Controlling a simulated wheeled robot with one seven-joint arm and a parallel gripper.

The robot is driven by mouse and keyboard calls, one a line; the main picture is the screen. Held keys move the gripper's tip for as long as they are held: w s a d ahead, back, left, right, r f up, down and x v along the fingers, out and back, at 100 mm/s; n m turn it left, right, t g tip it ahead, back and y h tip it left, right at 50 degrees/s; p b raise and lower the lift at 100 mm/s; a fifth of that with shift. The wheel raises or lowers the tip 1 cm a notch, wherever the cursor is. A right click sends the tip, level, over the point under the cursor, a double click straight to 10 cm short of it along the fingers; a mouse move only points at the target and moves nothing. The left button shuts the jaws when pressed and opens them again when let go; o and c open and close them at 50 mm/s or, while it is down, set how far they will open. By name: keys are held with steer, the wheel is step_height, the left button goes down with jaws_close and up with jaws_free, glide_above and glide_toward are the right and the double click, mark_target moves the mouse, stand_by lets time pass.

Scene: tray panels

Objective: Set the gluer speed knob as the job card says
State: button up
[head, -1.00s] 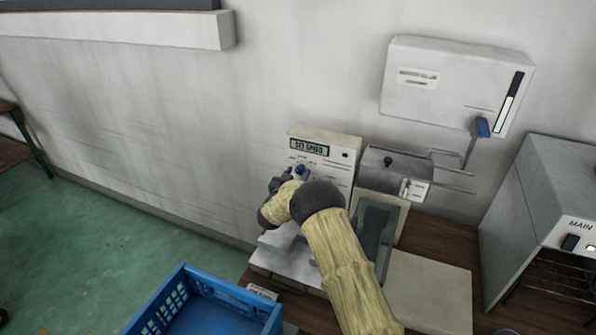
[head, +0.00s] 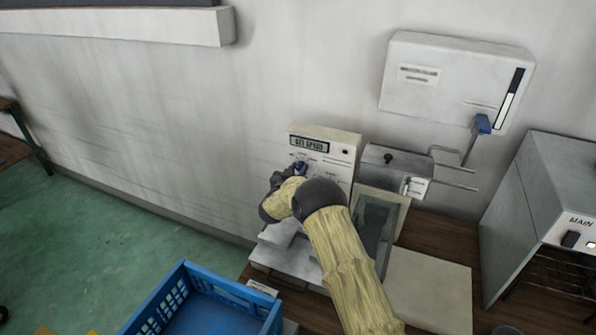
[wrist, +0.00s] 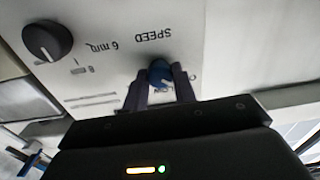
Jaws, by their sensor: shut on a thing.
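The gluer (head: 343,155) is a pale panel machine against the wall, with a display (head: 310,145) that seems to read "SET SPEED". A black knob (wrist: 47,40) is apart at the upper left of the wrist view. I cannot make out a job card.
A blue crate (head: 225,295) stands low in front. A grey metal unit (head: 380,160) with rods is right of the gluer. A white wall box (head: 450,85) with a blue lever hangs above. A cabinet marked "MAIN" (head: 545,190) stands at the right.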

steer(key=shift+f+b, duration=0.15)
steer(key=shift+b, duration=0.15)
steer(key=m+b, duration=0.1)
steer(key=b, duration=0.1)
steer(key=m+b, duration=0.1)
steer(key=b, duration=0.1)
steer(key=shift+f+m, duration=0.2)
steer(key=shift+m, duration=0.1)
steer(key=m+b, duration=0.2)
steer(key=b, duration=0.2)
steer(key=shift+m, duration=0.3)
steer(key=m+b, duration=0.2)
steer(key=b, duration=0.1)
steer(key=shift+b, duration=0.3)
steer(key=shift+r+m+b, duration=0.2)
steer(key=shift+m+b, duration=0.95)
steer(key=shift+m, duration=0.05)
steer(key=shift+r, duration=0.1)
steer(key=o, duration=1)
